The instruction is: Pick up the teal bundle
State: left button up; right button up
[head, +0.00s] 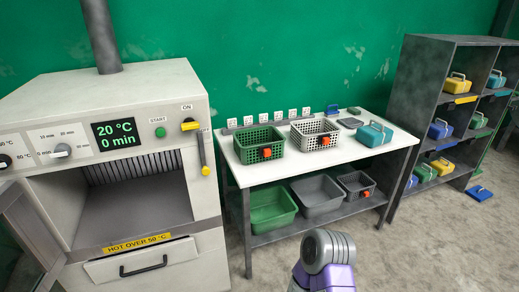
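A teal bundle (374,134) with a handle-like loop on top sits upright on the right end of the white-topped table (345,153). Another bluish-teal bundle (495,80) sits high on the right side of the dark shelf (411,103). A grey and purple link of one of my arms rises at the bottom centre, in front of the table and apart from the teal bundle. Neither of my grippers is in view.
A green basket (258,145) and a white basket (314,133) stand left of the teal bundle. Bins fill the lower shelf. An open oven-like machine (110,165) stands left. A blue bundle (479,193) lies on the floor (430,245), which is otherwise mostly clear.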

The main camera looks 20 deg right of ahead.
aim_at(375, 134)
jog(key=z, duration=1.5)
jog(key=k, duration=0.35)
jog(key=z, duration=1.05)
jog(key=i, duration=3.8)
jog(key=u, duration=1.8)
jog(key=i, duration=0.95)
jog(key=u, duration=0.75)
